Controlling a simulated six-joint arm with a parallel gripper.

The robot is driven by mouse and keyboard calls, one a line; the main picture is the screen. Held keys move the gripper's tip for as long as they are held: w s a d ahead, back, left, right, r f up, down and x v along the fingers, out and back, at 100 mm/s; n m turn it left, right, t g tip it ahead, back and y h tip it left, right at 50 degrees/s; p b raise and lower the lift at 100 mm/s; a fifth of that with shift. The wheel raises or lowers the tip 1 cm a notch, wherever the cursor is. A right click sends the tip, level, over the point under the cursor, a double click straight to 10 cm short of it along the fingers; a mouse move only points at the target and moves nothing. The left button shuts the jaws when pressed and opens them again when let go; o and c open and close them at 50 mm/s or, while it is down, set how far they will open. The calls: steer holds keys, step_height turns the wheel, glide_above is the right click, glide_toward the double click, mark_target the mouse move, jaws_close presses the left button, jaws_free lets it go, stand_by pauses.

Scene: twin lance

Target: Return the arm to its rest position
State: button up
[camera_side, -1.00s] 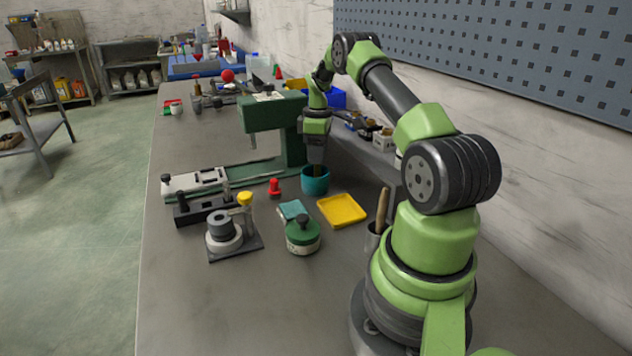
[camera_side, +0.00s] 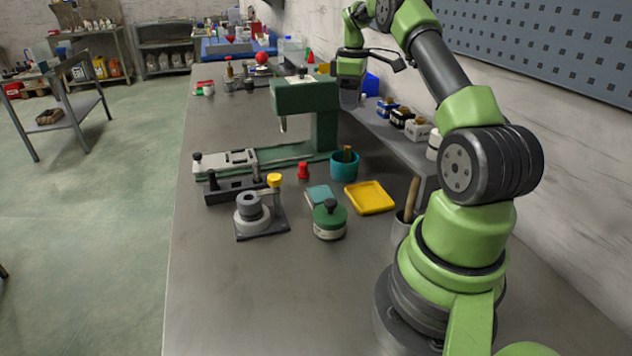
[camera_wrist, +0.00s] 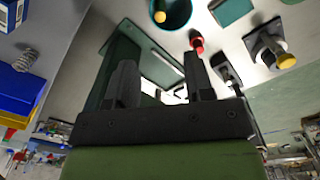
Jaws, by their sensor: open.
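My gripper (camera_side: 350,93) is raised above the bench, behind the teal cup and close to the shelf, in the side view. In the wrist view my gripper (camera_wrist: 160,82) shows two dark fingers spread apart with nothing between them. The teal cup (camera_side: 344,166) stands on the bench below it with a brown stick-like thing inside. The cup (camera_wrist: 172,17) also shows at the top of the wrist view. My gripper is apart from the cup.
A green press (camera_side: 303,98) stands left of my gripper. A shelf (camera_side: 385,128) with several small boxes runs along the wall at right. A yellow tray (camera_side: 370,197), a green-lidded jar (camera_side: 330,220) and a red piece (camera_side: 303,171) sit in front. The bench's near left is clear.

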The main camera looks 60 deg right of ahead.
steer(key=w+a+r+m+t, duration=0.1)
steer(key=a+r+t, duration=0.1)
steer(key=a+r, duration=0.65)
steer(key=w+a+r+m+t, duration=0.1)
steer(key=a+r, duration=0.4)
steer(key=a, duration=0.6)
steer(key=s+a+m+t+y, duration=0.2)
steer(key=s+a+m+t, duration=0.2)
steer(key=s+a, duration=1.1)
steer(key=shift+a, duration=0.8)
steer(key=shift+f, duration=0.1)
